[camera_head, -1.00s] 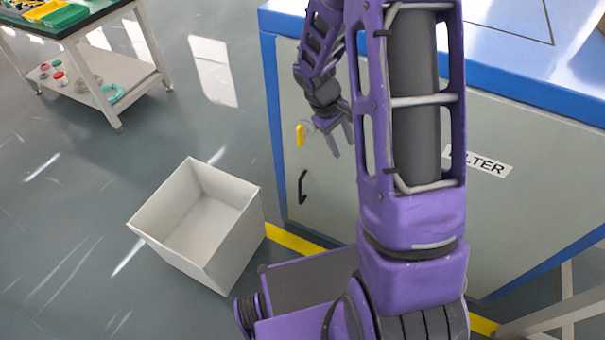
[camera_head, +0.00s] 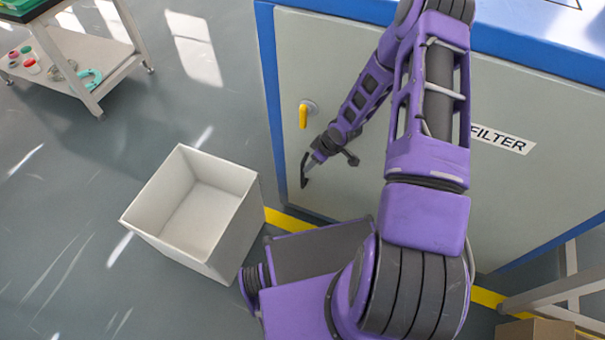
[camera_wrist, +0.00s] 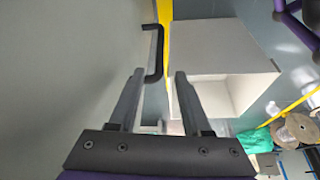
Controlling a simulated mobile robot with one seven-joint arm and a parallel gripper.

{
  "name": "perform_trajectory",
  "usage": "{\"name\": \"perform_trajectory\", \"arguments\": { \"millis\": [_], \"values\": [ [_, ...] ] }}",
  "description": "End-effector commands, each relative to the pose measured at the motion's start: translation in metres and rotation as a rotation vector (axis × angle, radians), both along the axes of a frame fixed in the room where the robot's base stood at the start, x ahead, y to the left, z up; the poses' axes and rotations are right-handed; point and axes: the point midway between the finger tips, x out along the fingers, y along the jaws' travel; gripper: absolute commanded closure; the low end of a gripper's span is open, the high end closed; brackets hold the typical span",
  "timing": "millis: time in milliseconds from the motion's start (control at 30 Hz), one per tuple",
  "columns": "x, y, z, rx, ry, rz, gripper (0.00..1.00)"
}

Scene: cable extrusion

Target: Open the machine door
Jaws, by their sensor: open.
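The machine door (camera_head: 340,70) is a light grey panel in a blue frame, and it looks shut. Its black bar handle (camera_head: 304,170) stands near the panel's left edge, below a yellow latch (camera_head: 304,114). My gripper (camera_head: 308,166) is at the handle in the head view, partly covering it. In the wrist view the handle (camera_wrist: 155,50) lies ahead of the open fingers of my gripper (camera_wrist: 156,75), with its near end around the gap between the fingertips. I cannot tell whether a finger touches it.
An open white box (camera_head: 190,210) stands on the floor left of the door, near the yellow floor line (camera_head: 290,221). A table (camera_head: 90,50) with a lower shelf is at the top left. A cardboard box (camera_head: 535,330) is at the bottom right.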

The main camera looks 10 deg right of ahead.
Motion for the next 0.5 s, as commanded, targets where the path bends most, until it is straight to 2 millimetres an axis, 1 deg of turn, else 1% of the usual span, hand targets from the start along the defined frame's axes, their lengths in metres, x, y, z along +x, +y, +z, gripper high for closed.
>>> {"name": "perform_trajectory", "arguments": {
  "millis": [33, 200, 400, 500],
  "values": [
    [0.003, 0.004, -0.014, 0.0, 0.001, 0.003, 0.52],
    [0.013, 0.013, -0.048, 0.0, 0.001, 0.0, 0.52],
    [0.023, 0.022, -0.079, 0.0, 0.001, -0.001, 0.52],
    [0.027, 0.025, -0.088, -0.001, -0.001, 0.0, 0.52]
  ]
}}
